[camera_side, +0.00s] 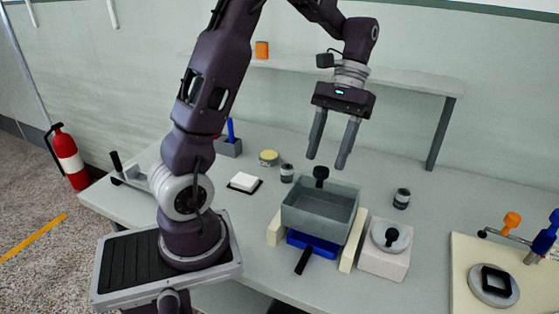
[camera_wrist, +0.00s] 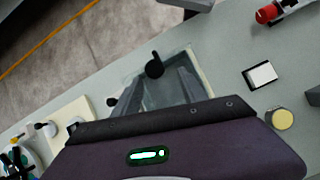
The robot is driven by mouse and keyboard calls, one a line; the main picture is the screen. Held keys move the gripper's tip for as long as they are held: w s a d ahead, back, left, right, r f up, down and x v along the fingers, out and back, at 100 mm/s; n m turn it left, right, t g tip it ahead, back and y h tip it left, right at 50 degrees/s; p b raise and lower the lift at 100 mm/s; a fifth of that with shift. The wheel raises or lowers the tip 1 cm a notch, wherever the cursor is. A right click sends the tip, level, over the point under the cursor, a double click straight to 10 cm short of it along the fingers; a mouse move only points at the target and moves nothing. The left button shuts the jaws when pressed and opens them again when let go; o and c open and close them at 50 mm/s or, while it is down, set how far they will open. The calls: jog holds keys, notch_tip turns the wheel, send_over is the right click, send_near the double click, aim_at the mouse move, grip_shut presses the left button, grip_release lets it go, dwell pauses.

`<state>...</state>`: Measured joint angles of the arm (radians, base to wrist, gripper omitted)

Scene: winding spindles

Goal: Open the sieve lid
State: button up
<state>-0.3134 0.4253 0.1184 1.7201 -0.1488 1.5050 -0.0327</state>
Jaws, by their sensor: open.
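The sieve (camera_side: 320,218) is a grey rectangular box in the middle of the table. It also shows in the wrist view (camera_wrist: 203,68). A black knob (camera_side: 320,173) stands at its back edge in the side view; a black knob (camera_wrist: 154,66) also shows beside the box in the wrist view. Whether the top is covered by a clear lid, I cannot tell. My gripper (camera_side: 326,160) points down with its fingers apart and empty. Its tips are just above the knob in the side view; contact is not visible. My gripper body hides part of the wrist view.
A blue tray (camera_side: 313,243) with a black handle lies under the sieve between cream blocks (camera_side: 352,246). A white block with a round knobbed piece (camera_side: 391,238) is at right. Small jars (camera_side: 401,198) stand nearby. A shelf (camera_side: 400,80) runs behind.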

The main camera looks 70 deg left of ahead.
aim_at(321, 170)
jog(key=shift+t+y, duration=0.3)
jog(key=s+d+f, duration=0.2)
jog(key=shift+s+d+f, duration=0.3)
jog(key=f+t+y, duration=0.1)
jog(key=s+d+f+t+y, duration=0.1)
jog(key=f+t+y, duration=0.1)
jog(key=f, duration=0.1)
jog(key=shift+s+d, duration=0.35)
jog(key=shift+s, duration=0.05)
jog(key=shift+w+d+t+y, duration=0.1)
jog(key=shift+w+t+y, duration=0.05)
jog(key=shift+t+y, duration=0.2)
notch_tip(321, 170, up, 7)
jog(key=s+d+r+m+t, duration=0.4)
jog(key=s+r+m+t, duration=0.1)
jog(key=s, duration=0.4)
jog(key=shift+s+m+t+h, duration=0.2)
jog(key=shift+m+t+h, duration=0.2)
jog(key=shift+t+h, duration=0.05)
jog(key=shift+w+r, duration=0.1)
